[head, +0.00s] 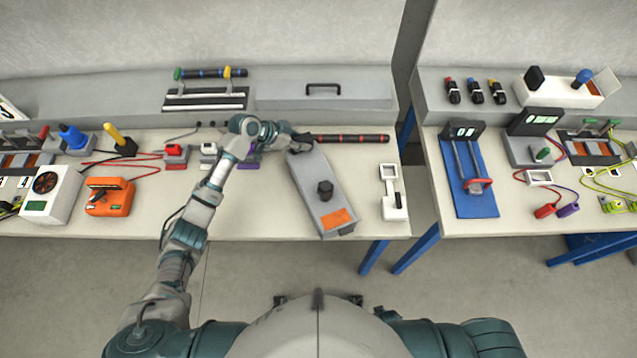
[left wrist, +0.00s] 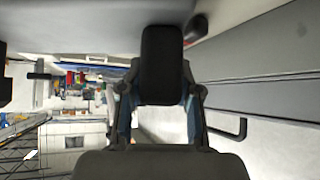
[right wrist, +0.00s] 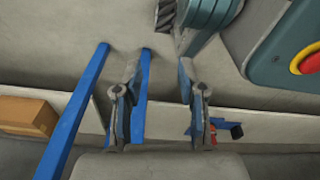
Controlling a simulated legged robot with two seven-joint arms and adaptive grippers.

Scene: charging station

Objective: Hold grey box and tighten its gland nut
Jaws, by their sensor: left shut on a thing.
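The grey box (head: 309,184) lies slanted on the bench in the head view, its near end at the front edge. A black round fitting (head: 325,190) stands on its top, and an orange label (head: 338,219) is at the near end. I cannot tell for sure whether this fitting is the gland nut. My left gripper (head: 299,142) is shut on the box's far end, which it partly hides. In the left wrist view a black part (left wrist: 162,65) lies between the fingers. My right gripper (right wrist: 158,65) is open and empty in the right wrist view, with floor behind it.
A black rod with red bands (head: 352,138) lies behind the box. A white fixture (head: 394,195) stands to its right. An orange device (head: 109,197) is at the left. A gap separates the bench from the right table with its blue mat (head: 470,185).

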